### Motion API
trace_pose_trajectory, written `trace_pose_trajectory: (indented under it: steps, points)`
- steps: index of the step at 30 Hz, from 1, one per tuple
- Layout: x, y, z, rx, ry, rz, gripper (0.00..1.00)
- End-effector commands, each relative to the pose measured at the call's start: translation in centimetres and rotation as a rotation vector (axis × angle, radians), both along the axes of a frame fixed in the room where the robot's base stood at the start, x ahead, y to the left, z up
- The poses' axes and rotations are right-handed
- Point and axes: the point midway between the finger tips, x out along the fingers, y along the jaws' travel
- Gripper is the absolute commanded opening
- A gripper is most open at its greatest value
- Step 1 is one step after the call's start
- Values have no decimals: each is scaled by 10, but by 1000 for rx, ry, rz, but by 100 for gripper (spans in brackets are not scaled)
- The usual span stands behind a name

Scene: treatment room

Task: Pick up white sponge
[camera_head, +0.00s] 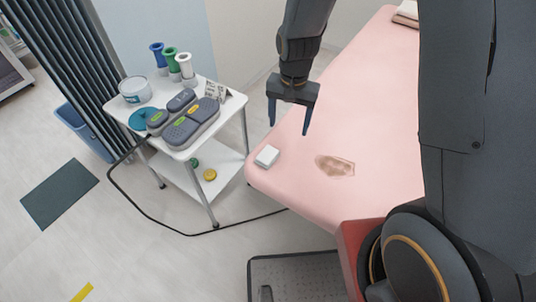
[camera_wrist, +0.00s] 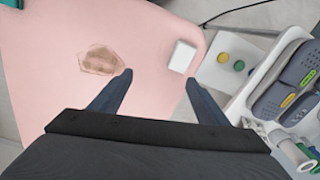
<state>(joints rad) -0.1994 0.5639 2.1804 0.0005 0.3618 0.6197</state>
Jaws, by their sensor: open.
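The white sponge (camera_head: 266,156) is a small white block lying on the pink bed (camera_head: 375,95), near its rounded left corner. In the wrist view the sponge (camera_wrist: 182,56) lies beyond my right fingertip. My gripper (camera_head: 289,122) points down above the bed in the head view, its two dark fingers spread apart with nothing between them. It is above the sponge and apart from it. In the wrist view my gripper (camera_wrist: 158,75) is also open and empty.
A brown stain (camera_head: 335,165) marks the bed right of the sponge. A black cable runs over the floor. Folded towels (camera_head: 406,13) lie at the bed's far end.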

Motion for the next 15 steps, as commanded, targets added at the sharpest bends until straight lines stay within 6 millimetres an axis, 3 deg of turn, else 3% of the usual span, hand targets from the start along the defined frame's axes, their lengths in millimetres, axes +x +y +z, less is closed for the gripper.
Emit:
trace_pose_trajectory:
  steps: [1,6,10,15]
  points:
    - [5,12,-18,-2,14,-34,69]
    - [21,42,-64,-2,29,-154,69]
    - [26,54,-86,-3,35,-213,69]
    - [28,60,-100,-3,37,-242,69]
